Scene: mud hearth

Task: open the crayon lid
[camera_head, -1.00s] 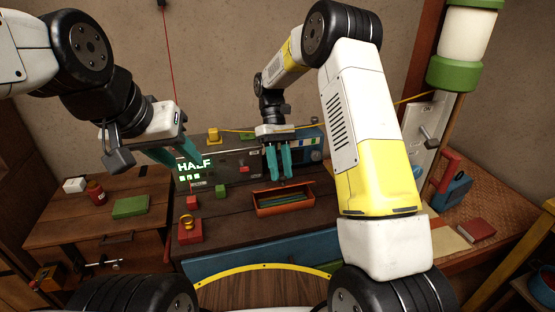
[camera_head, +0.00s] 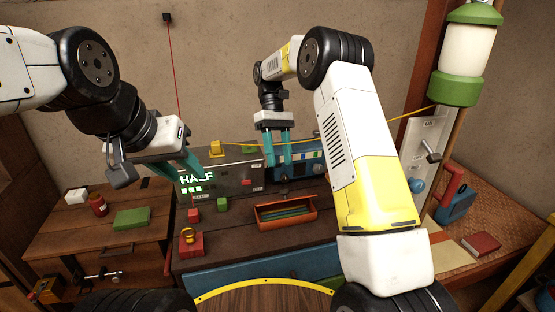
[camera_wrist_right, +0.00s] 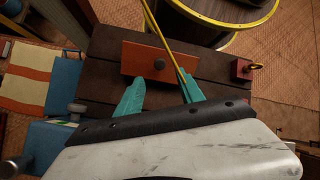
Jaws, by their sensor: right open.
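The orange-red crayon box (camera_head: 287,223) stands on the middle table. Coloured crayons (camera_head: 285,212) show inside it in the head view, so its top is not covered. In the right wrist view an orange lid face (camera_wrist_right: 135,66) with a dark round knob (camera_wrist_right: 159,65) shows; the knob also sticks out behind the box in the head view (camera_head: 284,193). The lid appears raised, though its exact angle is unclear. My right gripper (camera_head: 277,155) is open and empty, above and behind the box. My left gripper (camera_head: 205,172) hangs before the display panel; its finger gap is unclear.
A display panel (camera_head: 228,181) reading HALF and a blue device (camera_head: 298,160) stand behind the box. Red and green blocks (camera_head: 222,204) and a red block with a gold ring (camera_head: 191,246) lie left of it. A yellow cable (camera_head: 240,143) runs behind my right gripper.

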